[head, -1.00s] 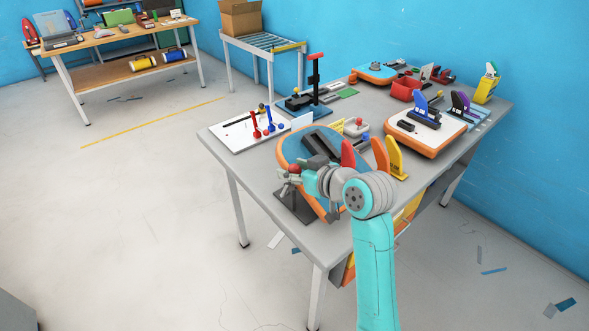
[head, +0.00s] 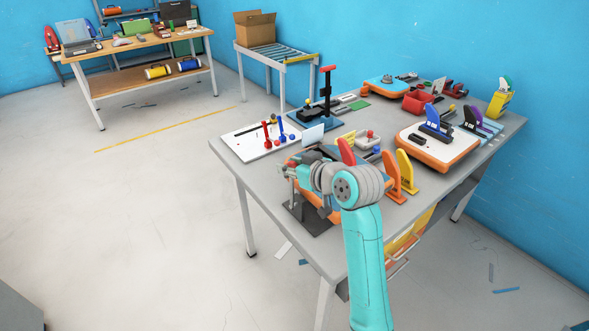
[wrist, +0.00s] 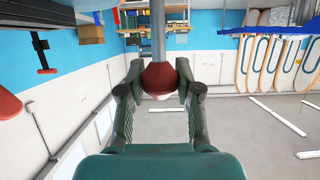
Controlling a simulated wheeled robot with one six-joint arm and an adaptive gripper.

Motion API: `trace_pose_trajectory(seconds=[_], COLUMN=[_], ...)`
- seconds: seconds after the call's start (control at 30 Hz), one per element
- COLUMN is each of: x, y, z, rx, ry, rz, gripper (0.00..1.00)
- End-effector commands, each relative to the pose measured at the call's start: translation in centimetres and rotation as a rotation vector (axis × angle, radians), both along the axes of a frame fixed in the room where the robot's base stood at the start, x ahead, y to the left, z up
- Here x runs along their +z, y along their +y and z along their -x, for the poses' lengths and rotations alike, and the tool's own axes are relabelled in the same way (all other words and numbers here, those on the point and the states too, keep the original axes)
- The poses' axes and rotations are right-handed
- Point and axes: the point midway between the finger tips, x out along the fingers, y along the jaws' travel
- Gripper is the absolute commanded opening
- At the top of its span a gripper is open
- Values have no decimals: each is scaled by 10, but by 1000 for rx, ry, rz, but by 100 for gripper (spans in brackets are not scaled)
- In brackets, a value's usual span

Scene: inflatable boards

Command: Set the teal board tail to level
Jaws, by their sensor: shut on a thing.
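The teal board with an orange rim (head: 322,205) is at the near side of the grey table, over a dark base plate (head: 318,222). My arm hides most of it, so its tilt is hard to judge. In the wrist view, my gripper (wrist: 160,85) is shut on a dark red knob (wrist: 160,74). A grey metal rod (wrist: 157,30) joins the knob. In the head view my gripper is beside the board's left end, largely covered by my own wrist.
A white panel with red and blue levers (head: 260,137) lies behind left. A white board with an orange rim (head: 436,150) lies right.

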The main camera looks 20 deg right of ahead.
Motion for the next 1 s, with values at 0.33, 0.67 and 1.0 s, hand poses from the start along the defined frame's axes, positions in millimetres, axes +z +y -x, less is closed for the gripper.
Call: trace_pose_trajectory(seconds=[0.33, 0.67, 1.0], x=[0, 6, 30], y=[0, -4, -23], z=[0, 11, 68], rx=[0, -1, -2], ry=[-1, -2, -3], rz=[1, 1, 1], gripper=[58, 58, 58])
